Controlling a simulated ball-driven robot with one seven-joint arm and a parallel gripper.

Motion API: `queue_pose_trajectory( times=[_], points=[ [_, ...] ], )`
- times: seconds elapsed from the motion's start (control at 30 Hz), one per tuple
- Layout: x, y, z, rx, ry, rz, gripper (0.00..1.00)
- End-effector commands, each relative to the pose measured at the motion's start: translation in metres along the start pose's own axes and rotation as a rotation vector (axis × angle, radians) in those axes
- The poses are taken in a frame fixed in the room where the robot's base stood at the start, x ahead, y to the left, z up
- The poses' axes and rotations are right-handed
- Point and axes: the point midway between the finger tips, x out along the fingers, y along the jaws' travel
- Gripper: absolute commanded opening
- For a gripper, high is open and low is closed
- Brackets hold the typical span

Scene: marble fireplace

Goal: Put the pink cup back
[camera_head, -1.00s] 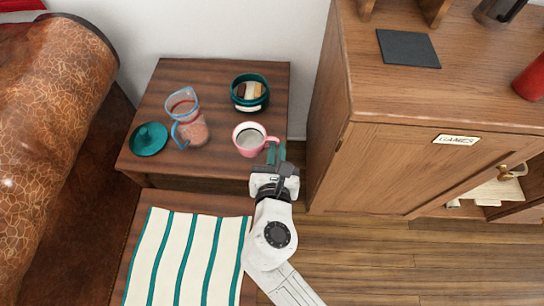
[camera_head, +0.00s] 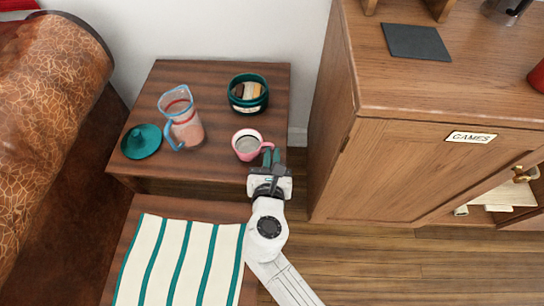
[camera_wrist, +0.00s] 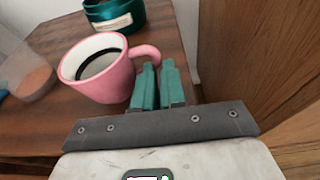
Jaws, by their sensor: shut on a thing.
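The pink cup (camera_head: 245,147) is upright at the front right of the small dark wooden table, with dark contents or a dark ring inside its white interior. Its handle points right, toward my gripper (camera_head: 270,157). In the wrist view the pink cup (camera_wrist: 101,78) is at the left, and the green fingers of my gripper (camera_wrist: 153,84) are close together at the end of its handle. My gripper is shut on the handle. Whether the cup's base touches the table is hard to tell.
A clear pitcher (camera_head: 184,122) with a blue handle, a teal lid (camera_head: 142,141) and a teal jar (camera_head: 248,105) stand on the table (camera_head: 215,78). A striped cloth (camera_head: 180,262) lies in front. A wooden cabinet (camera_head: 420,160) labelled GAMES rises close on the right, with a dark square mat (camera_head: 416,42) on top.

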Motion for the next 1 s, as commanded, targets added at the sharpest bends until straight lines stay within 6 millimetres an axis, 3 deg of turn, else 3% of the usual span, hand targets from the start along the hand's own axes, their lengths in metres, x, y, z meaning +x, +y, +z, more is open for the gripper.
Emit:
queue_pose_trajectory(
  times=[0.1, 0.13, 0.4, 0.73, 1.0],
  points=[
    [0.001, 0.000, -0.003, 0.000, -0.001, 0.000, 0.00],
    [0.001, 0.000, -0.003, 0.000, 0.000, 0.000, 0.11],
    [0.001, 0.000, -0.003, 0.000, 0.000, 0.000, 0.35],
    [-0.004, 0.000, 0.001, -0.001, 0.000, 0.000, 0.35],
    [-0.051, 0.000, 0.003, -0.001, 0.002, 0.002, 0.35]
  ],
)
